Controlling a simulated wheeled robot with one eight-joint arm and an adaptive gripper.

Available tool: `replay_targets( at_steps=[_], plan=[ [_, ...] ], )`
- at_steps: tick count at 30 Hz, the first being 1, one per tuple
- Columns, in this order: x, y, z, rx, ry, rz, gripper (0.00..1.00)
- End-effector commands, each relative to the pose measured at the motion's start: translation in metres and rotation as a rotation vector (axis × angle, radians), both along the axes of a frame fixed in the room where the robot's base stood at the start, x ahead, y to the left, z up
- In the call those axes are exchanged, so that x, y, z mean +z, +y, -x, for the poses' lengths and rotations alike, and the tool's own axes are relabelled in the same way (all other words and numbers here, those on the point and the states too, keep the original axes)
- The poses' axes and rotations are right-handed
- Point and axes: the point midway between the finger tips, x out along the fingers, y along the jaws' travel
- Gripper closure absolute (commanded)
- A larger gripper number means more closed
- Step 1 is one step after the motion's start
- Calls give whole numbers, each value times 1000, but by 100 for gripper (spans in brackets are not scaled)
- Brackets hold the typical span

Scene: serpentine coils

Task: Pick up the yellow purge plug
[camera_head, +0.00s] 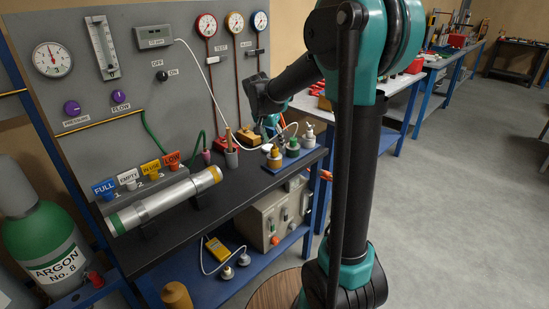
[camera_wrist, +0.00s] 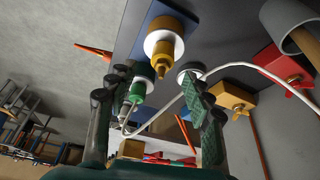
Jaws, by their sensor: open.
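The yellow purge plug (camera_head: 274,158) stands on a white collar at the near end of a small blue tray (camera_head: 268,168) on the bench. In the wrist view the yellow plug (camera_wrist: 165,30) is at the upper middle, with a brass-coloured tip. My gripper (camera_wrist: 155,82) is open, its green-padded fingers spread apart with nothing held. The yellow plug appears beyond the fingertips, apart from them. In the head view my gripper (camera_head: 272,122) is above and behind the plugs, partly hidden by a white hose and my arm.
A green plug (camera_head: 293,146) and a grey plug (camera_head: 309,134) stand beside the yellow one. A white hose (camera_wrist: 222,68) crosses the wrist view near the right finger. Red (camera_wrist: 268,58) and yellow (camera_wrist: 230,97) blocks with brass fittings stand at right. A grey cup (camera_head: 231,158) holds a tool.

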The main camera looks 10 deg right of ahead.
Motion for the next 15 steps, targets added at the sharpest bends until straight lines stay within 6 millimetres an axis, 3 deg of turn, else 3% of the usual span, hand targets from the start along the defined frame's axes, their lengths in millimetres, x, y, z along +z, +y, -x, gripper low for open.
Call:
replay_targets(
  at_steps=[9, 15],
  plan=[
    [-39, -7, -12, -1, -1, -1, 49],
    [-43, -8, -13, 0, -1, -1, 49]
  ],
)
